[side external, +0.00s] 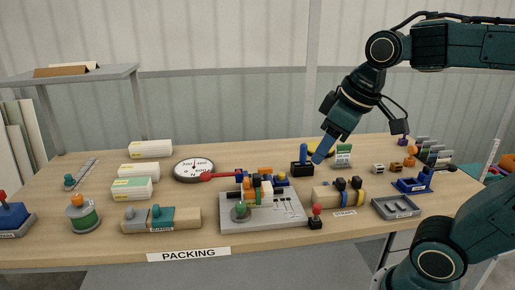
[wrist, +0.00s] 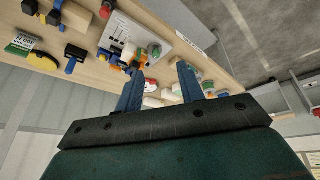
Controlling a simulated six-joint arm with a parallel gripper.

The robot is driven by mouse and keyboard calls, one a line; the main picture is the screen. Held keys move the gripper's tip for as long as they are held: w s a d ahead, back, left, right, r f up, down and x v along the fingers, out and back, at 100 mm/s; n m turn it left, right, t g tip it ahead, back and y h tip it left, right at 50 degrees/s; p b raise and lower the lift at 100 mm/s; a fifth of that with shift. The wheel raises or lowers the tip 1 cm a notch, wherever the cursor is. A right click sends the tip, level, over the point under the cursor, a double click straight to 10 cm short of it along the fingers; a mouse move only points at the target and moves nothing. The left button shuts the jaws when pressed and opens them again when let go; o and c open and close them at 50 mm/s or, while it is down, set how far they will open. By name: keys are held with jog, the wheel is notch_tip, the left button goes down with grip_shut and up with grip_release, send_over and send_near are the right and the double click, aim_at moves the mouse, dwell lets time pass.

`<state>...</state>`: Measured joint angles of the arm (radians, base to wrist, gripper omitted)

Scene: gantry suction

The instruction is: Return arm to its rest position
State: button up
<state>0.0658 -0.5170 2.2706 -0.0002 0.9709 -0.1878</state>
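My gripper (side external: 319,158) is at the end of my dark green arm, over the back middle-right of the table (side external: 90,215). It points down and to the left in the side view. In the wrist view my gripper (wrist: 160,71) shows two blue fingers standing apart, with nothing held between them. In the side view the fingers overlap in line, close beside a black block with a blue upright handle (side external: 302,168). In the wrist view this block (wrist: 75,52) lies off to the left of the fingers, apart from them.
A grey panel (side external: 285,213) with coloured parts sits mid-table. A round dial (side external: 194,169), white-and-green boxes (side external: 131,188), a wooden block (side external: 190,218), a grey tray (side external: 397,208) and a blue holder (side external: 412,185) stand around it. Open air surrounds my upper arm.

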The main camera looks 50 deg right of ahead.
jog(key=s+a+f+m, duration=0.1)
jog(key=s+f, duration=0.2)
jog(key=s, duration=0.3)
jog(key=shift+a+f+t, duration=0.3)
jog(key=shift+f+t, duration=0.1)
dwell(0.6)
